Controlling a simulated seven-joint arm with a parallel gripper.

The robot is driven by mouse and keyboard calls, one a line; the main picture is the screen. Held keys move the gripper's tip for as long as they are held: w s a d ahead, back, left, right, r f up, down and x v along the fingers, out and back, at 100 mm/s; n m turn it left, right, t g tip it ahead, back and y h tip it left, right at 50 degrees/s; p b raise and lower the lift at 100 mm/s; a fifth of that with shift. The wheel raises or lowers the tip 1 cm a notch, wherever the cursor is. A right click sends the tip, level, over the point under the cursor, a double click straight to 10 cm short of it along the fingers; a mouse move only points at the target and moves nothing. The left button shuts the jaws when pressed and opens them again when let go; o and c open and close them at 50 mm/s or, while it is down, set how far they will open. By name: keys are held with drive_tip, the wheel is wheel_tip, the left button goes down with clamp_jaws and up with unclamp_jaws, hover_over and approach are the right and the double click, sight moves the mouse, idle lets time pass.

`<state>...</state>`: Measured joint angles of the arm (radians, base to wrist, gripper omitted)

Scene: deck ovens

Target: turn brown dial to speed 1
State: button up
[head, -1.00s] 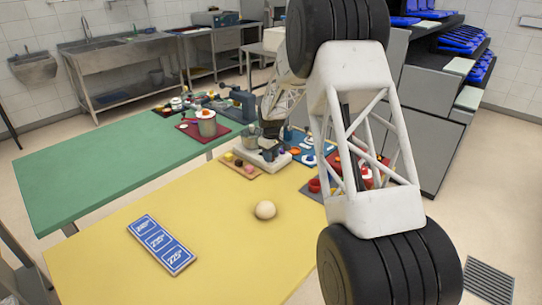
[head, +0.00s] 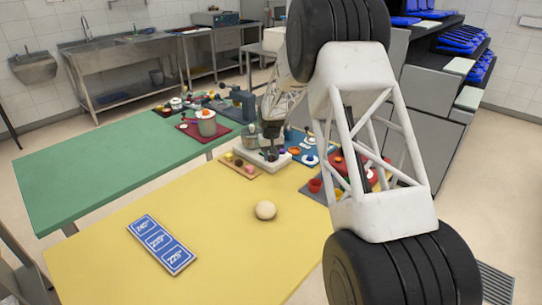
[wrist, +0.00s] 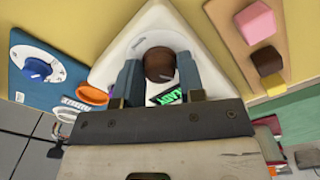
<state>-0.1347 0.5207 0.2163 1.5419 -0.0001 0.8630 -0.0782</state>
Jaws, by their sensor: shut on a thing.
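The brown dial (wrist: 158,65) is round and sits on a white, rounded triangular base (wrist: 125,50), seen in the wrist view. My gripper (wrist: 160,76) has one blue-grey finger on each side of the dial and is shut on it. A small dark display (wrist: 168,95) with green characters lies beside the dial, partly hidden by my gripper; I cannot read a speed. In the head view the white base (head: 262,162) stands at the far end of the yellow table, with my gripper (head: 271,131) over it. The dial is hidden there.
A blue board with a blue knob (wrist: 38,68) lies left of the base in the wrist view. A brown board with a pink block (wrist: 255,22) lies to the right. In the head view, a dough ball (head: 265,210) and blue sign (head: 161,244) lie on the yellow table (head: 95,230).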

sight(271, 156)
drive_tip(key=shift+m, duration=0.6)
drive_tip(key=o, duration=0.9)
drive_tip(key=shift+r, duration=0.15)
drive_tip(key=shift+r, duration=3.8)
